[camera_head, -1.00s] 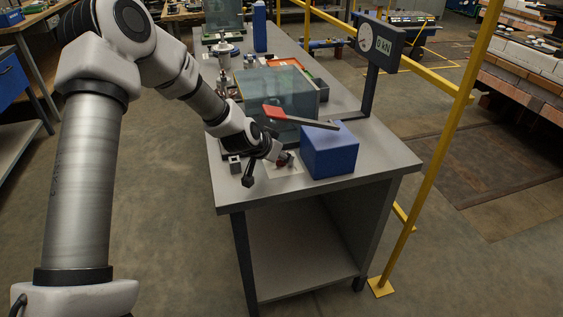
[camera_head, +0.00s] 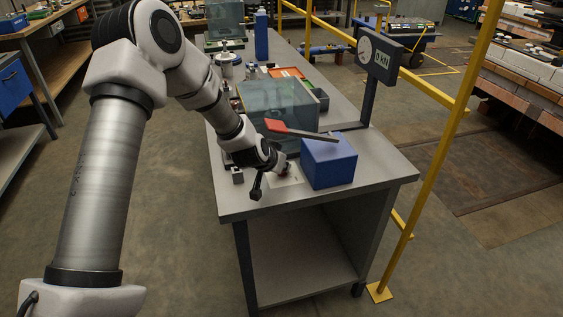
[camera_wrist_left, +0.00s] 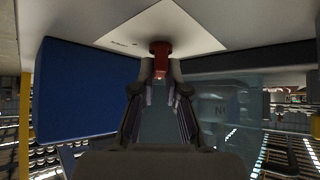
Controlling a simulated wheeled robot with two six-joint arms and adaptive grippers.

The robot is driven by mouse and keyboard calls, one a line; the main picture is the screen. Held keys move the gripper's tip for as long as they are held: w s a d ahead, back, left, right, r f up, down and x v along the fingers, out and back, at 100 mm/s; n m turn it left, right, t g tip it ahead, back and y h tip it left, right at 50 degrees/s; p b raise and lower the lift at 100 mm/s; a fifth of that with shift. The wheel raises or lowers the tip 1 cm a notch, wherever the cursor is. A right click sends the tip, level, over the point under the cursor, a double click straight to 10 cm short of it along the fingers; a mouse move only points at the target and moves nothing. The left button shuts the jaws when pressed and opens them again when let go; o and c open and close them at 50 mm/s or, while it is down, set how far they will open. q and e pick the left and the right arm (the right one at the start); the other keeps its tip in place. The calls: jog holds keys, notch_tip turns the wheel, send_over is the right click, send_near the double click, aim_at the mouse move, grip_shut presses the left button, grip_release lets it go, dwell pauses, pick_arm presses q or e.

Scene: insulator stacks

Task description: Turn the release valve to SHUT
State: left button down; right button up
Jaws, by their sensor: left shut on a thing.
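The release valve is a small red knob (camera_wrist_left: 160,52) on a white label plate (camera_wrist_left: 185,28) in the left wrist view. My left gripper (camera_wrist_left: 160,72) has its fingertips closed around the knob. In the head view the gripper (camera_head: 284,170) is low at the front of the bench, just left of the blue box (camera_head: 329,162), over the white plate (camera_head: 288,180). The fingers and wrist largely hide the knob there. The plate's lettering is too small to read, so the valve's setting cannot be told. My right gripper is out of view.
A lever with a red grip (camera_head: 278,126) lies above the blue box. A clear guard box (camera_head: 270,105) stands behind my wrist. A gauge display (camera_head: 381,54) on a post reads about 0 kN. A yellow rail (camera_head: 437,150) runs along the right.

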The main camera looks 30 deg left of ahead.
pick_arm(q)
jog(key=c, duration=1.2)
grip_release()
jog(key=shift+f, duration=0.1)
jog(key=v, duration=1.2)
